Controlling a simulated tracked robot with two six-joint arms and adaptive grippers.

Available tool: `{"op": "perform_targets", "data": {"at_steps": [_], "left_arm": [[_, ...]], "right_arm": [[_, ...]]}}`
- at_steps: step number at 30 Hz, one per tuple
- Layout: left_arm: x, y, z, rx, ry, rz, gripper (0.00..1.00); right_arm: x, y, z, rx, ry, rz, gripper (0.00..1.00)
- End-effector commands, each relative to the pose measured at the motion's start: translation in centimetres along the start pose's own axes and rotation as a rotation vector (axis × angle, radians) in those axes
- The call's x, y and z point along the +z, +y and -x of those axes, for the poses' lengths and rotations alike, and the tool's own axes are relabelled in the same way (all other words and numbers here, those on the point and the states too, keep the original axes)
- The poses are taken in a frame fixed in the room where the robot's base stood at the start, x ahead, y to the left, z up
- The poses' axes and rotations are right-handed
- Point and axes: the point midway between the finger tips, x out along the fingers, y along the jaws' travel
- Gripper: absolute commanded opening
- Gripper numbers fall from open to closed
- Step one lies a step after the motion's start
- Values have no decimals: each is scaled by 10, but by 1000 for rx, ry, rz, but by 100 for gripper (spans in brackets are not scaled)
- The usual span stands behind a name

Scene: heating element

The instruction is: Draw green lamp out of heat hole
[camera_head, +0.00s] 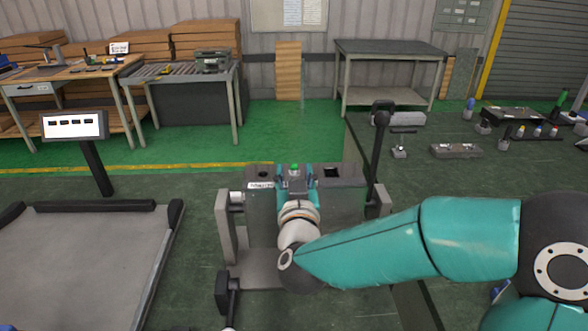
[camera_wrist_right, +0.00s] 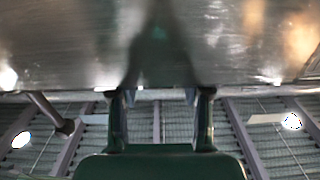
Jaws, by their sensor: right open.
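The heating block (camera_head: 345,182) is a grey box with dark openings on its top, standing in front of me. A small green tip (camera_head: 295,168), likely the green lamp, shows at the middle of the block's top. My right gripper (camera_head: 296,177) is at that spot, its fingers on either side of the green tip; contact cannot be told. In the right wrist view my right gripper (camera_wrist_right: 160,97) is open, its two fingers apart below a shiny metal surface (camera_wrist_right: 70,45). No lamp is clear between them there. The hole under the lamp is hidden. My left gripper is not in view.
A square dark hole (camera_head: 332,172) is right of the gripper. A black-handled lever (camera_head: 379,140) rises at the block's right. A table (camera_head: 400,137) at the right carries several small lamps and parts. A low platform (camera_head: 80,260) with a screen (camera_head: 74,125) is at the left.

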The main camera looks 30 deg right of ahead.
Motion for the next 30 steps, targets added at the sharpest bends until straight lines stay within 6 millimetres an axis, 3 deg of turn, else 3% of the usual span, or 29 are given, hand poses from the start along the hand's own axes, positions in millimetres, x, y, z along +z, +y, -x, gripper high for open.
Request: {"op": "perform_targets", "data": {"at_steps": [6, 14, 22, 30], "left_arm": [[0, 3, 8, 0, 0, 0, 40], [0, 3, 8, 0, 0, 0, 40], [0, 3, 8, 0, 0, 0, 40], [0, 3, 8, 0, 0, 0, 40]], "right_arm": [[-1, 1, -26, 2, -1, 0, 48], [0, 0, -28, 0, 0, 0, 48], [-1, 0, -28, 0, 0, 0, 2], [0, 0, -28, 0, -1, 0, 1]]}}
